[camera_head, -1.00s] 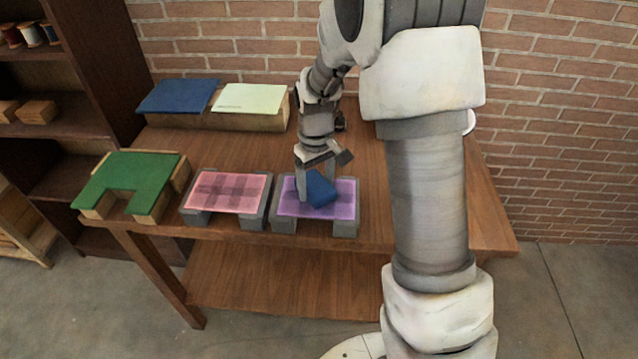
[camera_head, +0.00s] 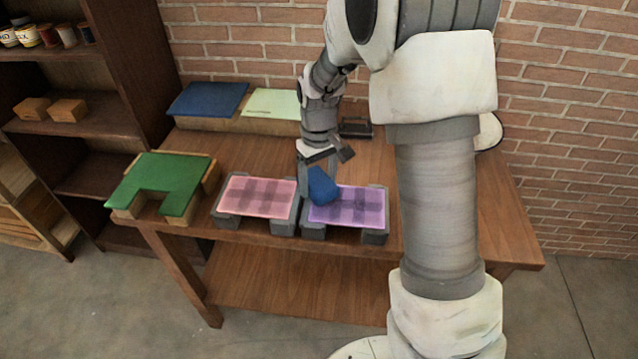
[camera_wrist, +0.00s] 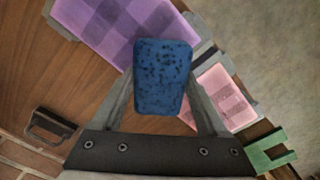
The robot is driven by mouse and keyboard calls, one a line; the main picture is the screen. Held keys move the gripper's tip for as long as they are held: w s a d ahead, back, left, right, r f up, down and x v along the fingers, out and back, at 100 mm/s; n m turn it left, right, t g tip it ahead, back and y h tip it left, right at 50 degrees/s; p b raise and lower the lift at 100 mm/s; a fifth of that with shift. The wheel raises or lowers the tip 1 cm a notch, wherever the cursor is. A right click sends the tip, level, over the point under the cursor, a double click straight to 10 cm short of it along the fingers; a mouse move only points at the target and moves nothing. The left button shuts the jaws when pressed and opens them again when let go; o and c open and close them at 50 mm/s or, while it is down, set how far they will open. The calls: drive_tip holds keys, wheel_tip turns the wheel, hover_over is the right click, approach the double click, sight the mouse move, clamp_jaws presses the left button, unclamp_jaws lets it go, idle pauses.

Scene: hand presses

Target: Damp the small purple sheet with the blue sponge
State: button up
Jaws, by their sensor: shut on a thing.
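The purple sheet (camera_head: 350,208) lies on grey supports near the front of the table, with darker bands crossing it. It also shows at the top left of the wrist view (camera_wrist: 95,25). My gripper (camera_head: 318,180) is shut on the blue sponge (camera_head: 323,187), which sits between the fingers in the wrist view (camera_wrist: 162,78). The sponge is at the left back edge of the purple sheet in the head view. I cannot tell whether it touches the sheet.
A pink sheet (camera_head: 258,196) on grey supports is just left of the purple one. A green piece (camera_head: 165,177) stands farther left. Blue (camera_head: 207,99) and pale green (camera_head: 268,104) sheets lie at the back. A dark handled object (camera_head: 356,129) is behind my gripper.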

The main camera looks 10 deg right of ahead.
drive_tip(key=shift+r+p, duration=1.65)
drive_tip(key=shift+r, duration=0.95)
